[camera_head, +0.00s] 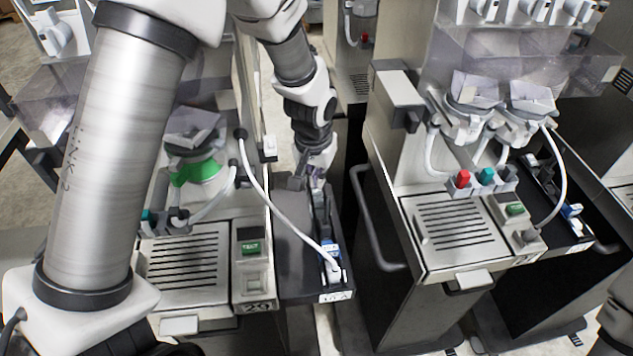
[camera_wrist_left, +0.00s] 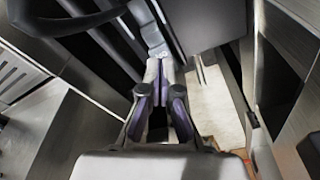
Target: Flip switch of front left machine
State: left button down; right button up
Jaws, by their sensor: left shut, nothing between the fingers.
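The front left machine (camera_head: 255,225) stands left of centre in the head view, partly hidden by my left arm. It has a slotted drip tray, a green-labelled button (camera_head: 250,247) and a green collar under its hopper. A small white switch-like part (camera_head: 269,146) sits on its right side panel; its position is too small to tell. My left gripper (camera_head: 316,181) points down over the far end of the dark side tray (camera_head: 290,272), right of that part and apart from it. In the left wrist view the gripper (camera_wrist_left: 163,68) is shut and empty. My right gripper is out of view.
A second machine (camera_head: 455,225) with red and teal knobs stands to the right, with a dark loop handle (camera_head: 372,225) facing the gap. A white hose (camera_head: 275,205) arcs from the left machine to a blue-white wand (camera_head: 331,262) in the side tray. The gap between machines is narrow.

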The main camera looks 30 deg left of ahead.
aim_at(317, 191)
pick_arm(q)
jog(key=shift+r+p, duration=2.3)
jog(key=shift+r, duration=0.5)
jog(key=shift+f, duration=0.1)
